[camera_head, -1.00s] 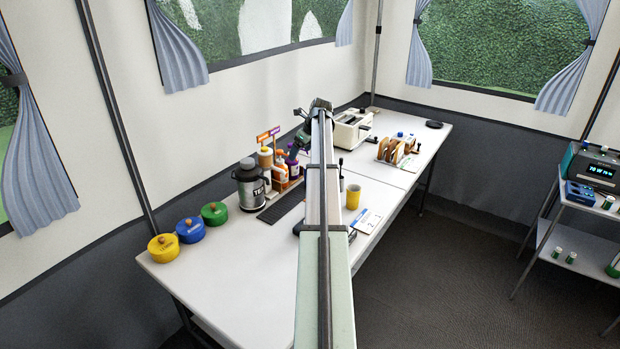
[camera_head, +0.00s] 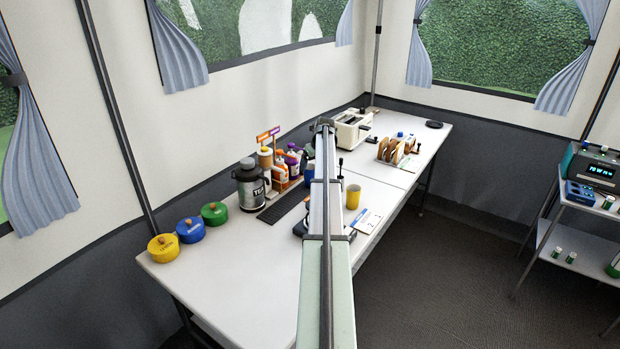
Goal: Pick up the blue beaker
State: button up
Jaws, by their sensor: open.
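A blue cup-like object, which looks like the blue beaker (camera_head: 310,171), stands on the white table just left of my arm. Its right side is hidden behind my arm. My arm runs up the middle of the view and over the table. My gripper is hidden behind my arm, so its place relative to the beaker cannot be seen.
A yellow cup (camera_head: 353,196) stands right of my arm, near a card (camera_head: 367,221). A steel flask (camera_head: 250,186) and a rack of bottles (camera_head: 281,172) stand left. A toaster (camera_head: 352,130) and a wooden rack (camera_head: 396,150) are farther back. Round tins (camera_head: 190,230) sit front left.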

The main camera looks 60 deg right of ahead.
aim_at(310, 168)
jog(key=shift+x, duration=2.95)
jog(key=shift+c, duration=0.5)
jog(key=shift+r, duration=0.1)
jog(key=c, duration=1.1)
jog(key=shift+r, duration=0.1)
jog(key=shift+r, duration=0.55)
jog(key=shift+s+d, duration=0.25)
jog(key=shift+s, duration=0.35)
jog(key=shift+s+d, duration=0.3)
jog(key=shift+s, duration=0.35)
jog(key=shift+s+d, duration=0.25)
jog(key=shift+s, duration=0.35)
notch_tip(310, 168, up, 13)
jog(key=shift+r, duration=0.2)
